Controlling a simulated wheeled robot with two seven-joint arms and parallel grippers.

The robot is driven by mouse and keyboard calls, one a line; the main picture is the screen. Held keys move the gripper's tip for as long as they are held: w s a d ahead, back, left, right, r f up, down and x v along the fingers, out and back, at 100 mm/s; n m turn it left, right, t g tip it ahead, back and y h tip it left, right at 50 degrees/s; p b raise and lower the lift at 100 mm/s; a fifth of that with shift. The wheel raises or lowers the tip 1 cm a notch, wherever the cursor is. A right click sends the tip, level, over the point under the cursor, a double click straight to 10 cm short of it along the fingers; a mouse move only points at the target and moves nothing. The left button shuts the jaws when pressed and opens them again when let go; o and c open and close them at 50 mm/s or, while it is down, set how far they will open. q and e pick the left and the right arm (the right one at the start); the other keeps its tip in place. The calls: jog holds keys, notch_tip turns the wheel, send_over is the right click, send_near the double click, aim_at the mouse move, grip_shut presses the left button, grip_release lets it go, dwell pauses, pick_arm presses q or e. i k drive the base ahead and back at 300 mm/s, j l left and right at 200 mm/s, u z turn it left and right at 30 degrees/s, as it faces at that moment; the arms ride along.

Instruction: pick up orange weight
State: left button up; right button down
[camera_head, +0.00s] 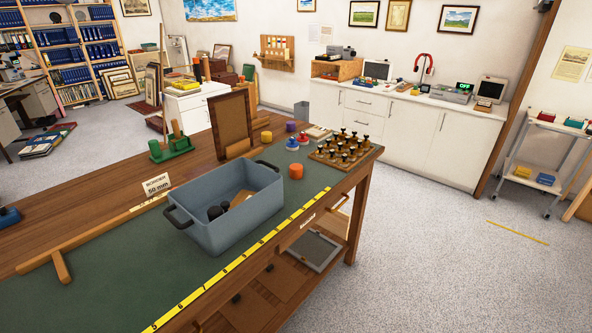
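An orange weight (296,171), a short upright cylinder, stands on the green mat of the workbench (110,268). It is just right of the blue-grey bin (222,223) and apart from it. A yellow cylinder (266,137) and a purple cylinder (290,127) of similar shape stand farther back. Neither of my grippers shows in the head view.
The bin holds dark round items and a brown piece. A wooden board with several black-topped pegs (343,150) stands at the bench's right end. Red and blue knobbed items (298,141) sit behind the weight. A yellow ruler strip (240,258) runs along the front edge.

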aim_at(295, 169)
jog(key=i+l+u, duration=0.1)
jog(key=i+l, duration=0.15)
jog(key=i+l+u, duration=0.1)
jog(key=l, duration=0.3)
jog(key=i+l+u, duration=0.1)
jog(key=i+l, duration=0.2)
